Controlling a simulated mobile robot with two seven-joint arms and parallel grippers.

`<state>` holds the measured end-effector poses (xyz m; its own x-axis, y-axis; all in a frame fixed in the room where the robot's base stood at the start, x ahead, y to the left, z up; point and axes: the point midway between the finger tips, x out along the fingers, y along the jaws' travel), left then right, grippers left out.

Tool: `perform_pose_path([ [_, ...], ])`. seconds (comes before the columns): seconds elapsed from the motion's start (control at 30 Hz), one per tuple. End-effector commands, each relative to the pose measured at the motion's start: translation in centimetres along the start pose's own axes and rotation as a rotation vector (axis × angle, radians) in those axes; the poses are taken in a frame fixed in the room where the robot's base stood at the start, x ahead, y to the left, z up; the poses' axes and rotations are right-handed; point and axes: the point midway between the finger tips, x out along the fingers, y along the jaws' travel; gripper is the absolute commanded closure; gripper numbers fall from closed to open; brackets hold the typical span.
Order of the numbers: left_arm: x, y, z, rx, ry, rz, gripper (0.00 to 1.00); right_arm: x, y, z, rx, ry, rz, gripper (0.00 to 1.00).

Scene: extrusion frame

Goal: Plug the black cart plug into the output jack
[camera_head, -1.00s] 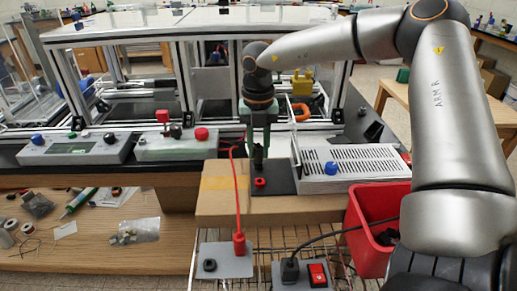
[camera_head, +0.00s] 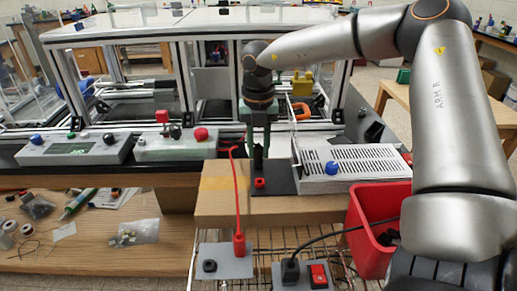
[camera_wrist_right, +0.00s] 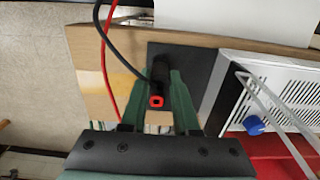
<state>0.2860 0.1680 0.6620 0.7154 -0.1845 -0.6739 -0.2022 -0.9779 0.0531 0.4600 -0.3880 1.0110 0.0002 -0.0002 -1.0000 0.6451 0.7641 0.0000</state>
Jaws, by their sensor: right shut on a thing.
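My right gripper (camera_head: 257,152) is shut on the black plug (camera_wrist_right: 160,72), pointing down over the black plate (camera_head: 285,180) on the cardboard box. In the wrist view the plug stands between the green fingers, with a black cable running up and left. My left gripper is not in view.
A slotted white unit (camera_head: 350,161) stands right of the plate. A red cable (camera_head: 237,195) runs down to a red plug on the grey cart panel (camera_head: 233,262), beside a black socket. A second black plug (camera_head: 290,270) sits beside a red switch. A red bin (camera_head: 368,240) is at right.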

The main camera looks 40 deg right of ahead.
Motion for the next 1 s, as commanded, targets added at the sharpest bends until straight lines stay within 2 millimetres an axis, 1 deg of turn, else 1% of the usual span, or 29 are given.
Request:
perform_pose_path([
  [0.3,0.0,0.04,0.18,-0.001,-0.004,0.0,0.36,-0.03,0.01,0.0,0.0,0.0,0.0,1.0],
  [0.63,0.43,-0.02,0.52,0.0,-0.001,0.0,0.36,0.57,0.02,0.0,0.0,0.0,0.001,1.0],
  [0.67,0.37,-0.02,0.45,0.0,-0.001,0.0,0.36,0.48,0.02,0.0,0.0,0.0,0.001,0.69],
  [0.93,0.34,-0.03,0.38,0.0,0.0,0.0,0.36,0.44,0.02,0.0,0.0,0.0,0.0,0.38],
  [0.97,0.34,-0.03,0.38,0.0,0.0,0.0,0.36,0.45,0.01,0.0,0.0,0.0,0.0,0.36],
  [1.0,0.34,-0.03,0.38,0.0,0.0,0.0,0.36,0.45,0.01,0.0,0.0,0.0,0.0,0.36],
])
